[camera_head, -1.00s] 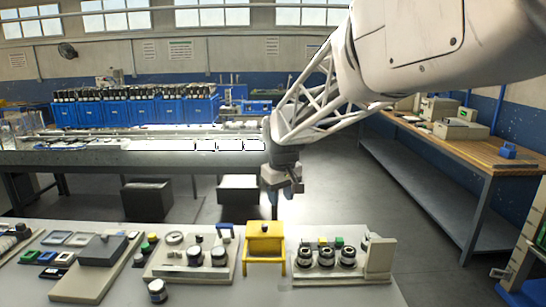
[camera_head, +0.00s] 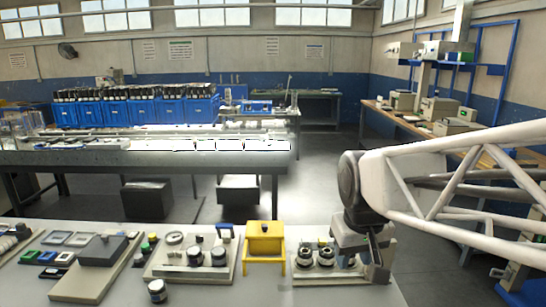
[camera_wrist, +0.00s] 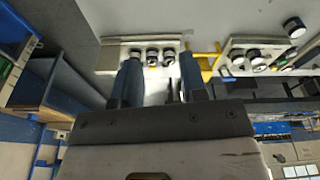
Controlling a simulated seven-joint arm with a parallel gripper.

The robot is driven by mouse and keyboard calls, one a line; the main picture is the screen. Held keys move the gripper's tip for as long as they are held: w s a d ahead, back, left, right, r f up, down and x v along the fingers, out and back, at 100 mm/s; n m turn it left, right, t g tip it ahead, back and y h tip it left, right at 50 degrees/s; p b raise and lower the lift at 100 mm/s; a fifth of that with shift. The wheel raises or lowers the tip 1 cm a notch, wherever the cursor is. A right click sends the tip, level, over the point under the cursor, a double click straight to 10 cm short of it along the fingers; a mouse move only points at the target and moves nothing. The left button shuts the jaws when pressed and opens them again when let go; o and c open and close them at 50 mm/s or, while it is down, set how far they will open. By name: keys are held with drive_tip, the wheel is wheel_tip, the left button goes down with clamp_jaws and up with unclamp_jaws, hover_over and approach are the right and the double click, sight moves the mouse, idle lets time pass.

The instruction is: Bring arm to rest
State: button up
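My arm reaches in from the right in the head view, with my gripper (camera_head: 374,268) pointing down over the right end of the near worktable. It stands in front of the right part of a pale panel (camera_head: 312,279) with several dark round knobs, hiding that part; I cannot tell if it touches. In the wrist view my gripper (camera_wrist: 160,70) has its two fingers apart with nothing held between them. The knob panel (camera_wrist: 110,58) shows just beyond the fingertips in that view.
A yellow stand (camera_head: 265,243) is left of the knob panel. Another knob panel (camera_head: 168,270), a grey box (camera_head: 103,250) and a loose dark knob (camera_head: 157,290) lie further left. A long bench (camera_head: 100,160) stands behind, and a wooden-topped bench (camera_head: 400,122) at the right.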

drive_tip(key=s+d+f+m, duration=0.1)
drive_tip(key=s+f, duration=0.1)
drive_tip(key=s, duration=0.4)
drive_tip(key=s+d+f+m, duration=0.1)
drive_tip(key=s+d+f, duration=0.1)
drive_tip(key=s, duration=0.3)
drive_tip(key=shift+s, duration=0.35)
drive_tip(key=shift+d, duration=0.1)
